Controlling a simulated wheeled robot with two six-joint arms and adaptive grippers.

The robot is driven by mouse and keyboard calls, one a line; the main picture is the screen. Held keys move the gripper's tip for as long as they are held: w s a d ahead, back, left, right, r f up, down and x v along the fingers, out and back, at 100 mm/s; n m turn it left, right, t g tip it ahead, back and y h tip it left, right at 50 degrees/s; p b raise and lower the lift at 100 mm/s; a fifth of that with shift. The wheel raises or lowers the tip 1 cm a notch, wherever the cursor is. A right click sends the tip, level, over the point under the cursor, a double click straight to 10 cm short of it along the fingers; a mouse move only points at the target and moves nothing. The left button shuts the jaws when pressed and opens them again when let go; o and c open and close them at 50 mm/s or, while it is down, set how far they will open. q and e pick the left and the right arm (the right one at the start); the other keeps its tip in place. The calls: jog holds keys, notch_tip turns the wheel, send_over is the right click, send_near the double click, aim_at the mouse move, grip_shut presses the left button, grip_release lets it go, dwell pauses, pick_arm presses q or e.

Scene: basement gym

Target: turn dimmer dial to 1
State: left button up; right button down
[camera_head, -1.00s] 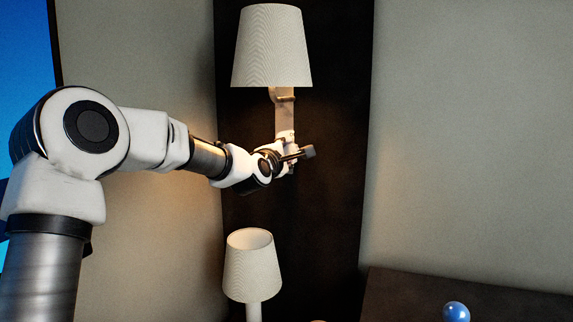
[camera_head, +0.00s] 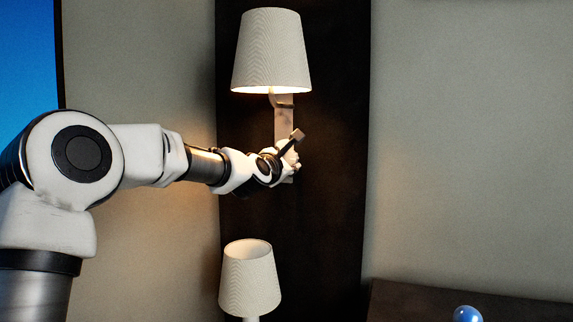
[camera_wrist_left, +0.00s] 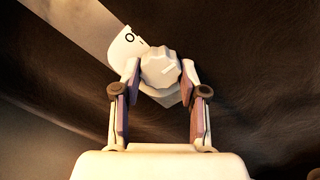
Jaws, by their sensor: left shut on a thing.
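The dimmer dial (camera_wrist_left: 160,68) is a pale, fluted knob in the left wrist view, with a light pointer line on its face. It sits on a pale backplate whose white part bears a dark "0" mark (camera_wrist_left: 129,37), up and left of the dial. My left gripper (camera_wrist_left: 160,72) is shut on the dial, one finger on each side. In the head view my left gripper (camera_head: 288,158) is at the wall lamp's bracket (camera_head: 283,122), below its lampshade (camera_head: 272,50), and the dial is hidden or too small to make out. The lampshade's lower rim glows. My right gripper is not in view.
A second, smaller lamp (camera_head: 249,277) stands below my left arm. A dark surface (camera_head: 420,303) with a blue ball (camera_head: 467,314) is at the lower right. The wall at the right is bare.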

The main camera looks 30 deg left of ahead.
pick_arm(q)
jog(key=shift+r, duration=0.1)
jog(key=o, duration=1.1)
jog(key=shift+w, duration=0.1)
jog(key=shift+o, duration=0.2)
